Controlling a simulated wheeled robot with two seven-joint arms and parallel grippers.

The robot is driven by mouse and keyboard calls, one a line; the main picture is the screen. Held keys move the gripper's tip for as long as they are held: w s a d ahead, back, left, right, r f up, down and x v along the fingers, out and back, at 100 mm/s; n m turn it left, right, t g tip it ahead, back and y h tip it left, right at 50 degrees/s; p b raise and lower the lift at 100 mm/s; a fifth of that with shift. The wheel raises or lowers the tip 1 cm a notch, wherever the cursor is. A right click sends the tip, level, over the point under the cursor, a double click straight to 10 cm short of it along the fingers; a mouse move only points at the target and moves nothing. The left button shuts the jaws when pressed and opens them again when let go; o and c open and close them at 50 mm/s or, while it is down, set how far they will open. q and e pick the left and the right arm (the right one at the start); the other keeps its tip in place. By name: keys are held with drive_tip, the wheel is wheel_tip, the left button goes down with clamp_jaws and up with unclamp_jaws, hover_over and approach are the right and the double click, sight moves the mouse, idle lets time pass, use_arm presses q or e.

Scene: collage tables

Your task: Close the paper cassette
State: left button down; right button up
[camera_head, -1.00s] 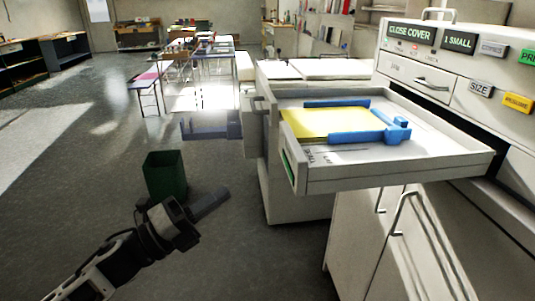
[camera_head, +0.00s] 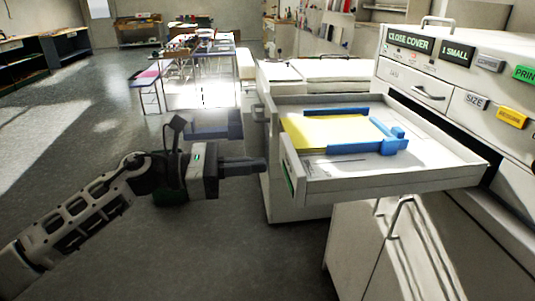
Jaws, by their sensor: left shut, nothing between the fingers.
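The paper cassette (camera_head: 400,184) is a white drawer pulled out of the white machine (camera_head: 450,70) at the right. It holds yellow paper (camera_head: 325,130) between blue guides (camera_head: 375,146). The cassette's front panel (camera_head: 291,172) faces left and carries a green strip. My left gripper (camera_head: 264,165) is shut and empty. Its fingertips point right and appear close to the front panel; I cannot tell whether they touch it. My right gripper is not in view.
White cabinets with bar handles (camera_head: 401,214) stand below the cassette. A dark green bin (camera_head: 170,195) is mostly hidden behind my left arm. The floor at the left is clear.

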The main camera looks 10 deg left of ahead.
sight(285, 163)
use_arm(q)
drive_tip(key=shift+p+x, duration=0.4)
drive_tip(key=shift+x, duration=1.25)
